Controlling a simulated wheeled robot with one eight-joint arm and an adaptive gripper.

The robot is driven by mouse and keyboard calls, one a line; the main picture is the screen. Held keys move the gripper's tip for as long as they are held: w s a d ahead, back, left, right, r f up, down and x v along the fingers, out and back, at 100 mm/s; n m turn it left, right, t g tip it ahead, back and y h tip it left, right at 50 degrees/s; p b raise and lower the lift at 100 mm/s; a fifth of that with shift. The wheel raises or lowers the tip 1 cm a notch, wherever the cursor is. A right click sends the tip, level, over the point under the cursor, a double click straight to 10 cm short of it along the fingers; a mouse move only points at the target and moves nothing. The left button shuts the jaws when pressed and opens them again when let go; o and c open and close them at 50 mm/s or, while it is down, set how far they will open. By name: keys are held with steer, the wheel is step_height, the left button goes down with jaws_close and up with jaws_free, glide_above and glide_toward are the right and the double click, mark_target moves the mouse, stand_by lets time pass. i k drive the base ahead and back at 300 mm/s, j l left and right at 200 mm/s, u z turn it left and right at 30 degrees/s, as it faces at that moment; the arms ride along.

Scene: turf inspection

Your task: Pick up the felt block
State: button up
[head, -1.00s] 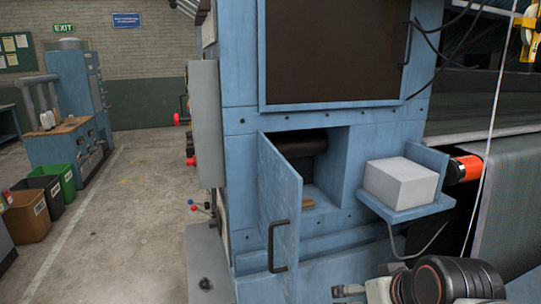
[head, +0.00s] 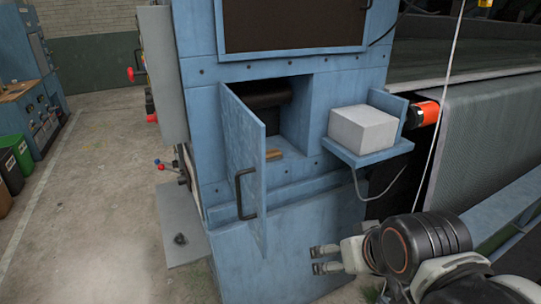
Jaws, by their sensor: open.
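A pale grey-white block (head: 363,128) sits on a small blue shelf (head: 368,158) on the machine's front. A small tan piece (head: 273,154) lies on the floor of the open compartment (head: 292,165), partly hidden by the door. I cannot tell for sure which of these is the felt block. My gripper (head: 314,259) is at the lower middle, below and left of the shelf, pointing left. Its fingers are apart and nothing is between them.
The compartment's blue door (head: 245,170) stands open towards me, with a dark handle (head: 245,195). A dark roller (head: 265,94) crosses inside the compartment. An orange-red cylinder (head: 424,112) and a hanging white cord (head: 440,122) are right of the shelf.

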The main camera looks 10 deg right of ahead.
mark_target(275, 154)
steer(key=i+l, duration=0.25)
steer(key=i, duration=0.15)
steer(key=i+l, duration=0.25)
steer(key=i, duration=0.15)
steer(key=i+l+u, duration=0.1)
steer(key=i, duration=0.35)
steer(key=l, duration=0.15)
